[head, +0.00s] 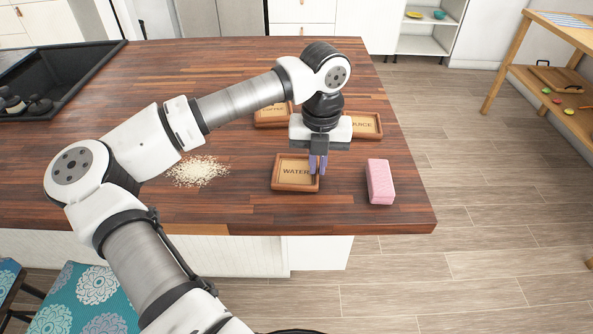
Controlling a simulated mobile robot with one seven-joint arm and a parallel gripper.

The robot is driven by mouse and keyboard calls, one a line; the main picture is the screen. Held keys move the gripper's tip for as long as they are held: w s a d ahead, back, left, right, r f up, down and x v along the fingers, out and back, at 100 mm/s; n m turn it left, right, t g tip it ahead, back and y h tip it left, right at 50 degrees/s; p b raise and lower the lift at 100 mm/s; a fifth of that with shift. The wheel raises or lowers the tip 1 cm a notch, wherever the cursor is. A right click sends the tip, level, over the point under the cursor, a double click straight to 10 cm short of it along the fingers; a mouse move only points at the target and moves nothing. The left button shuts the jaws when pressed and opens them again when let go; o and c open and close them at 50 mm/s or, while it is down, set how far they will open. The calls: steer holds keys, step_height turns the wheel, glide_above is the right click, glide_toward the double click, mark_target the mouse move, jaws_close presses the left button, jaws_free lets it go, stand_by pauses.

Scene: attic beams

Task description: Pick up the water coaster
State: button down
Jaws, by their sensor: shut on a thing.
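The water coaster (288,184) is a square brown wooden coaster with a raised rim and the word WATER on it. It appears to lie on the wooden counter, near its front edge. My gripper (318,179) points down at the coaster's right side, with its purple fingers close together on the right rim. The fingers hide part of that rim and the end of the word. I cannot tell whether the coaster is lifted off the counter.
A juice coaster (364,126) and another coaster (270,117), partly hidden by my arm, lie behind. A pink sponge-like block (380,181) stands just to the right. A pile of pale grains (198,171) lies left. The counter (330,218) ends close in front and at right.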

steer(key=shift+r+p, duration=1)
steer(key=shift+r, duration=1.85)
